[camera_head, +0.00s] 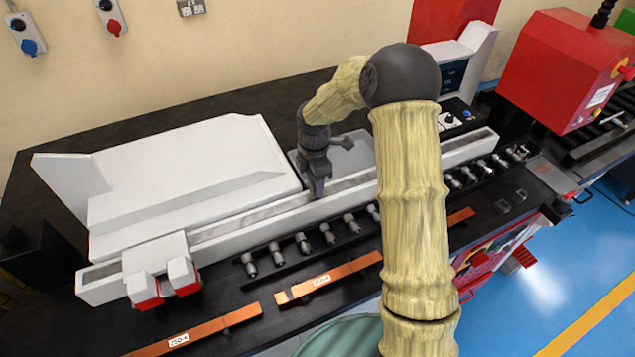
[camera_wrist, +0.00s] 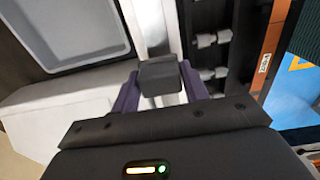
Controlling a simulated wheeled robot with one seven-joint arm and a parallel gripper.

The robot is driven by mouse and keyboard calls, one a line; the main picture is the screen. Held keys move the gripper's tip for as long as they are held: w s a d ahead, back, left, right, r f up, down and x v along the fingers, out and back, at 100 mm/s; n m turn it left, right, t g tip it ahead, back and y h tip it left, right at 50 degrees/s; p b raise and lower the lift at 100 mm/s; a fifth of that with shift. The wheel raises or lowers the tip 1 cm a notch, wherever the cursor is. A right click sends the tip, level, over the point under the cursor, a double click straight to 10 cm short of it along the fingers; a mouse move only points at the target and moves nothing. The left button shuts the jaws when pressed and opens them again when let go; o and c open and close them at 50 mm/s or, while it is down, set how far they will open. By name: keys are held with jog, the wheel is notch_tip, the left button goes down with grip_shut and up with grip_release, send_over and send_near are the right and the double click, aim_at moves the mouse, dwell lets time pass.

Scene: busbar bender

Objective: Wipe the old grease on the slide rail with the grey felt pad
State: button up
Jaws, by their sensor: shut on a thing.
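The slide rail (camera_head: 240,226) is a long pale rail with a grey channel along its top, running from lower left to upper right across the machine. It also shows in the wrist view (camera_wrist: 154,22) beyond my fingers. My gripper (camera_head: 318,190) points down at the middle of the rail, just over or at its channel; I cannot tell whether anything touches. In the wrist view, my two purple fingers are shut on a dark grey block, the felt pad (camera_wrist: 160,74). My gripper hides the pad in the head view. I cannot make out the old grease.
A grey shallow tray (camera_wrist: 68,30) lies behind the rail. A white sloped cover (camera_head: 185,170) stands left of my gripper. White clamp blocks with red bases (camera_head: 160,270) sit at the rail's left end. Several metal tool pieces (camera_head: 302,243) and orange bars (camera_head: 325,280) lie in front.

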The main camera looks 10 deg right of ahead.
notch_tip(320, 180, up, 3)
jog(key=shift+d+f+p, duration=0.1)
jog(key=shift+f+p, duration=0.05)
jog(key=shift+p, duration=0.85)
jog(key=shift+r+p, duration=1.1)
jog(key=shift+r, duration=0.3)
